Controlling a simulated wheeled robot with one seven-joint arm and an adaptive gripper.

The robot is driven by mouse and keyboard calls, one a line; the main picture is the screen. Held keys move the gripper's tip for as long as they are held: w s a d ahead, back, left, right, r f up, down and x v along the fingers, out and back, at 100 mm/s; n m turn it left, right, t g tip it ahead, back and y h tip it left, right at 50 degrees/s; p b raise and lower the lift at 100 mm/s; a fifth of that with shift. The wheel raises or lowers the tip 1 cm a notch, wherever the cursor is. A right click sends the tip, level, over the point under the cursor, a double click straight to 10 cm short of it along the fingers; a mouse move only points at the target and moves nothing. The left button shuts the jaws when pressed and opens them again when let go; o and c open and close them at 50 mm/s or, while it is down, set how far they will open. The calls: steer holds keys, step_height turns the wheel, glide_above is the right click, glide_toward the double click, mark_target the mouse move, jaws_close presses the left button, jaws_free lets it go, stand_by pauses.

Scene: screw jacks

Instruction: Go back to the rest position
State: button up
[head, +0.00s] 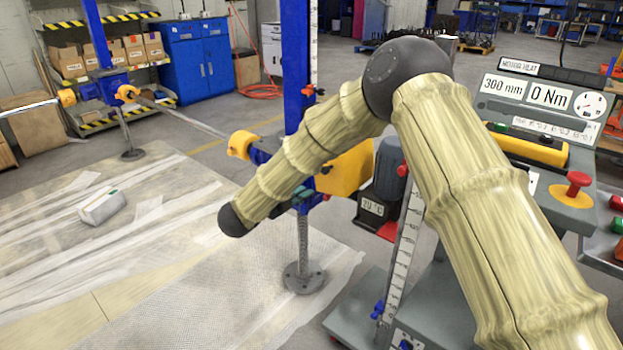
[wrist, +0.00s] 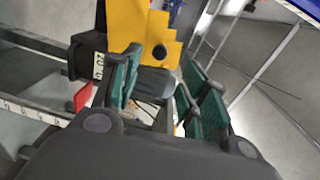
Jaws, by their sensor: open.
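My gripper shows in the wrist view (wrist: 163,100) with its two green-padded fingers apart. Nothing is between the fingers. Behind them are a yellow block (wrist: 143,30) and a dark motor-like part with a small white label. The arm passes in front of a blue screw jack column (head: 296,60) with a yellow housing (head: 348,170). The jack's threaded spindle (head: 303,240) stands on a round foot plate.
A grey control console (head: 540,110) with a red mushroom button (head: 575,185) stands at the right. A second blue jack (head: 100,45) stands at the back left. A white package (head: 101,207) lies on the plastic-covered floor (head: 150,280), which is otherwise open. Blue cabinets (head: 197,58) stand behind.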

steer(key=shift+v, duration=0.8)
steer(key=s+d+f+n+y, duration=0.35)
steer(key=f+n, duration=0.25)
steer(key=f, duration=0.5)
steer(key=s+d+f+n+y, duration=0.3)
steer(key=d+f+n, duration=0.15)
steer(key=f, duration=0.55)
steer(key=s+d+f+n+g+y, duration=0.2)
steer(key=s+d+f+n, duration=0.2)
steer(key=s+f, duration=0.4)
steer(key=s+d+f+n+g+y, duration=0.2)
steer(key=s+d+f+n+g, duration=0.15)
steer(key=s+f, duration=0.4)
steer(key=s+d+f+n+g, duration=0.1)
steer(key=s+d+n+g, duration=0.15)
steer(key=s, duration=0.75)
steer(key=s+d+f+n+g+y, duration=0.1)
steer(key=s+d+f+n+g, duration=0.2)
steer(key=s, duration=0.8)
steer(key=s+d+n+g, duration=0.2)
steer(key=s+d, duration=0.2)
steer(key=s, duration=0.6)
step_height(320, 180, up, 14)
steer(key=p, duration=1.5)
steer(key=shift+c, duration=0.2)
